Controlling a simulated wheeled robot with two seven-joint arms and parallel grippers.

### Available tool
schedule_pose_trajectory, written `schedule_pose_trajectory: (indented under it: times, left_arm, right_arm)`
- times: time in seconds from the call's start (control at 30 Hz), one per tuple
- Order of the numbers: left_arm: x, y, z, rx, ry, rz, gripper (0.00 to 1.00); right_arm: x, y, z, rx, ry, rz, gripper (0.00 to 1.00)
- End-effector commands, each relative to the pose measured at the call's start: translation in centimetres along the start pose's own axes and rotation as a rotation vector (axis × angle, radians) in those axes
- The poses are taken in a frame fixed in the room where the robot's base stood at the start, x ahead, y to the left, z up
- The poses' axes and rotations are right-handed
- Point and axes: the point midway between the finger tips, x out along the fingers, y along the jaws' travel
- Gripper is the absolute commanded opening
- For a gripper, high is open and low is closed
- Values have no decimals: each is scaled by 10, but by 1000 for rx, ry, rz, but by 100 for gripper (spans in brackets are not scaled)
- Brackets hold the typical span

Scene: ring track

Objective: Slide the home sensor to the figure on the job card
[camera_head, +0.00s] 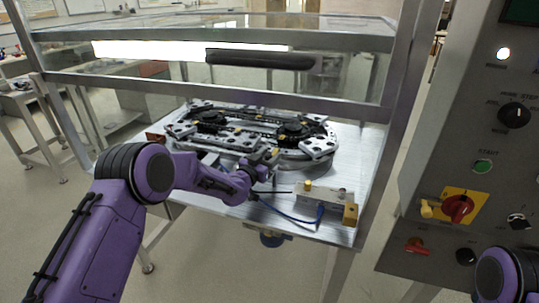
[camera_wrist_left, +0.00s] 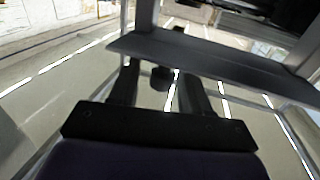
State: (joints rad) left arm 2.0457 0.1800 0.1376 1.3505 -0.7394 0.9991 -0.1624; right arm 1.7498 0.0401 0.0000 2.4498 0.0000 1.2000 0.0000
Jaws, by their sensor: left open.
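The oval ring track (camera_head: 255,133) lies on the metal table inside the framed enclosure. My left gripper (camera_head: 272,158) reaches in at the track's near side; its fingertips are small and partly lost against the track there. In the left wrist view the left gripper (camera_wrist_left: 162,88) has its two dark fingers apart. A small dark rounded piece (camera_wrist_left: 160,77) shows between them; I cannot tell whether it is the home sensor or whether a finger touches it. I cannot pick out the job card or its figure. My right gripper is out of view.
A pale block (camera_head: 325,195) with a yellow knob and a blue cable stands at the table's front right, beside a brass block (camera_head: 350,215). The enclosure's dark handle (camera_head: 260,60) and rails cross above. A control panel (camera_head: 465,150) stands at right. A long dark bar (camera_wrist_left: 215,62) crosses beyond my fingers.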

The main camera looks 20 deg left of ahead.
Motion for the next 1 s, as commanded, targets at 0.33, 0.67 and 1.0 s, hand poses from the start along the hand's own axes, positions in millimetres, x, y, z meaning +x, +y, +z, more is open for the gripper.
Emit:
schedule_pose_trajectory:
  times: [0.33,0.67,1.0]
  left_arm:
    - [5,-1,0,-2,0,-3,47]
    - [5,-4,1,-2,0,-3,0]
    - [-4,-42,0,-2,0,-4,0]
  right_arm:
    - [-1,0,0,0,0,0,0]
    - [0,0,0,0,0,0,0]
    - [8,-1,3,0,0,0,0]
